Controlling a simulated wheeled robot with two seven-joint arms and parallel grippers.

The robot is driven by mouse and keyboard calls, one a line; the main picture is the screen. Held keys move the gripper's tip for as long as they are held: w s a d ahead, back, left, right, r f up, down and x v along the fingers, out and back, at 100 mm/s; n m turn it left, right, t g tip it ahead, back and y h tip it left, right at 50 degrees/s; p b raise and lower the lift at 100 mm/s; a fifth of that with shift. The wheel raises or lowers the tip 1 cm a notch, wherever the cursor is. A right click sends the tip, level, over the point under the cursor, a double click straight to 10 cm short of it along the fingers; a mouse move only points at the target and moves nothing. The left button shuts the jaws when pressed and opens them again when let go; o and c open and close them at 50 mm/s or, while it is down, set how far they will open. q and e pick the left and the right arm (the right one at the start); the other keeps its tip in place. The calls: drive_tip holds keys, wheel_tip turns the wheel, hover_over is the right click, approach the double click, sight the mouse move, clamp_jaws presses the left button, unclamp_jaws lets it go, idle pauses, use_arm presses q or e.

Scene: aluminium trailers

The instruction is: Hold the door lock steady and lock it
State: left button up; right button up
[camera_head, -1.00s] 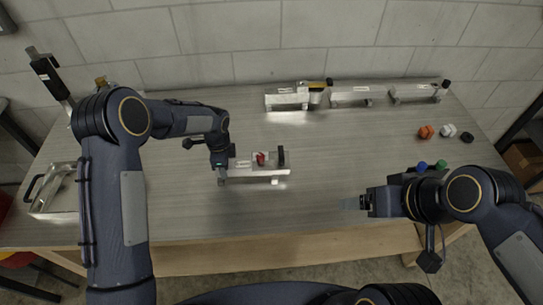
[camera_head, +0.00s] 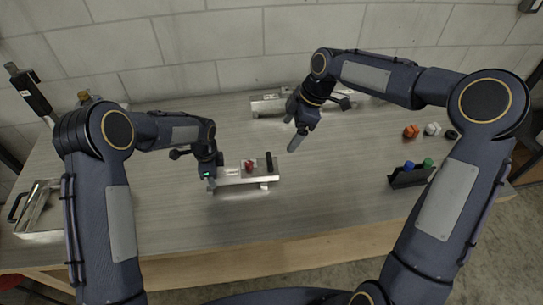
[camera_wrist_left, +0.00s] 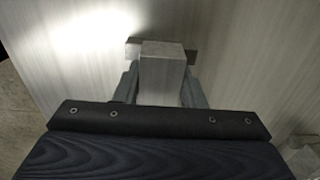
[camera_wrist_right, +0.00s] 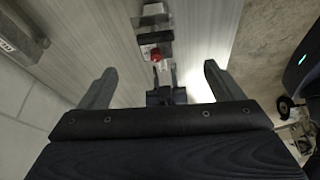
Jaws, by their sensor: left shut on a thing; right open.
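The door lock (camera_head: 230,180) is a metal block with a red knob (camera_head: 250,166) and an upright black piece (camera_head: 269,161) at its right end. It lies mid-table. My left gripper (camera_head: 211,182) is shut on its left end; the left wrist view shows the metal block (camera_wrist_left: 163,72) between the fingers. My right gripper (camera_head: 295,142) is open and empty, above and to the right of the lock, apart from it. In the right wrist view the red knob (camera_wrist_right: 156,55) shows beyond the open fingers (camera_wrist_right: 158,86).
Another metal fixture (camera_head: 268,104) stands at the back by the wall, partly behind my right arm. A metal tray (camera_head: 40,232) is at the left. A black holder (camera_head: 398,181) with blue and green pieces and several coloured caps (camera_head: 411,131) are at the right. The front table area is clear.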

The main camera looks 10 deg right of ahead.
sight(270, 160)
drive_tip(key=shift+n, duration=0.4)
drive_tip(key=x, duration=0.9)
drive_tip(key=w+x, duration=0.1)
drive_tip(key=x, duration=0.3)
drive_tip(key=shift+a+f, duration=0.15)
drive_tip(key=shift+a, duration=0.15)
drive_tip(key=c, duration=1)
